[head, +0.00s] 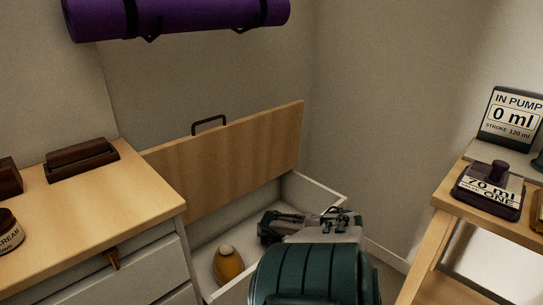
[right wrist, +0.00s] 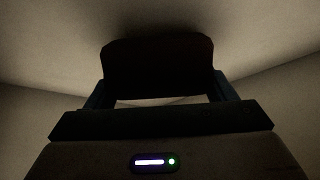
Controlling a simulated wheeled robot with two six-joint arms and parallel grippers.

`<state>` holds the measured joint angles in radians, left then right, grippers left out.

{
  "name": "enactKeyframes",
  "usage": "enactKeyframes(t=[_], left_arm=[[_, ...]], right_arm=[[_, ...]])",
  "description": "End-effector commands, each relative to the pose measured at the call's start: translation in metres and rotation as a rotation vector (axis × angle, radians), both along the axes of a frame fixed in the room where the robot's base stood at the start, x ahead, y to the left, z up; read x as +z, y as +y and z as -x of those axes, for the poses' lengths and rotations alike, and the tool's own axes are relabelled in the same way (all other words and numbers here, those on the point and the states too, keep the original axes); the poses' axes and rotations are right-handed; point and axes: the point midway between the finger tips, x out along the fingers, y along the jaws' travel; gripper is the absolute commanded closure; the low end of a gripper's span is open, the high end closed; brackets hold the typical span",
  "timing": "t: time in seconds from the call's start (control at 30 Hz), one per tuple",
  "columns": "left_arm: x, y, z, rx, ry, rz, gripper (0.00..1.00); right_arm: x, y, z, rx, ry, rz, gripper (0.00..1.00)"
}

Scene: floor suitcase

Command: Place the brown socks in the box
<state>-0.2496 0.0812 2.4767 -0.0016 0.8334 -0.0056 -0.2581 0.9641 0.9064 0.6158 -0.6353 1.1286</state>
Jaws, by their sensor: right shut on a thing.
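The box (head: 325,193) is a pale chest in the corner with its wooden lid (head: 235,155) raised. My right gripper (head: 272,226) reaches down into the box opening, with my arm covering its front right. In the right wrist view the gripper (right wrist: 158,78) is shut on a dark, rounded bundle, the brown socks (right wrist: 158,62), held between both fingers. The picture is too dark to show their colour well. In the head view I cannot tell the socks from the dark gripper parts. My left gripper is not in view.
A mustard-brown rounded thing (head: 229,265) with a pale top lies on the box floor at the left. A wooden-topped drawer cabinet (head: 95,205) stands left of the box. A wooden stand (head: 447,225) with a labelled dark device (head: 488,190) is at the right. A purple roll (head: 180,15) hangs above.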

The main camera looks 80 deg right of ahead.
Motion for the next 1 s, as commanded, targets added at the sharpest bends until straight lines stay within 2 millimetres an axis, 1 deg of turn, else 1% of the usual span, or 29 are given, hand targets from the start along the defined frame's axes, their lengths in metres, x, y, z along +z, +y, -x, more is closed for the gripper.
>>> enactKeyframes(t=[0.03,0.07,0.1,0.27,0.37,0.4,0.47,0.5,0.8,0.93,1.0], left_arm=[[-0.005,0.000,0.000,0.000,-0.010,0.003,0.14],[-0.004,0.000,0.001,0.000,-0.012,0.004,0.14],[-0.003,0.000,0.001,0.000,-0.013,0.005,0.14],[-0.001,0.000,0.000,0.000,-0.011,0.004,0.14],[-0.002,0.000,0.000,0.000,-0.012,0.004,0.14],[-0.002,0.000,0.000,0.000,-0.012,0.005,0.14],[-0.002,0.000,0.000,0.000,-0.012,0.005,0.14],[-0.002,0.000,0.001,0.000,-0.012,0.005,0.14],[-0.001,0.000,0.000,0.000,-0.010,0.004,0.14],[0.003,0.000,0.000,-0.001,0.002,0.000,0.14],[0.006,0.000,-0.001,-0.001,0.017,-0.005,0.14]], right_arm=[[-0.010,0.001,-0.001,0.000,-0.001,-0.001,0.45],[-0.011,0.000,-0.001,0.000,-0.001,0.000,0.45],[-0.010,0.000,-0.001,0.001,-0.001,0.000,0.49],[-0.009,0.000,-0.001,0.001,0.000,0.000,0.49],[-0.011,0.000,0.000,0.001,-0.001,0.000,0.49],[-0.011,0.000,0.000,0.001,-0.001,0.000,0.21],[-0.011,0.000,0.000,0.001,-0.001,0.000,0.10],[-0.011,0.000,0.000,0.001,-0.001,0.000,0.02],[-0.009,0.000,0.000,0.001,-0.001,0.001,0.01],[0.000,0.003,0.001,0.003,0.002,0.000,0.01],[0.009,0.007,0.002,0.005,0.002,0.001,0.01]])
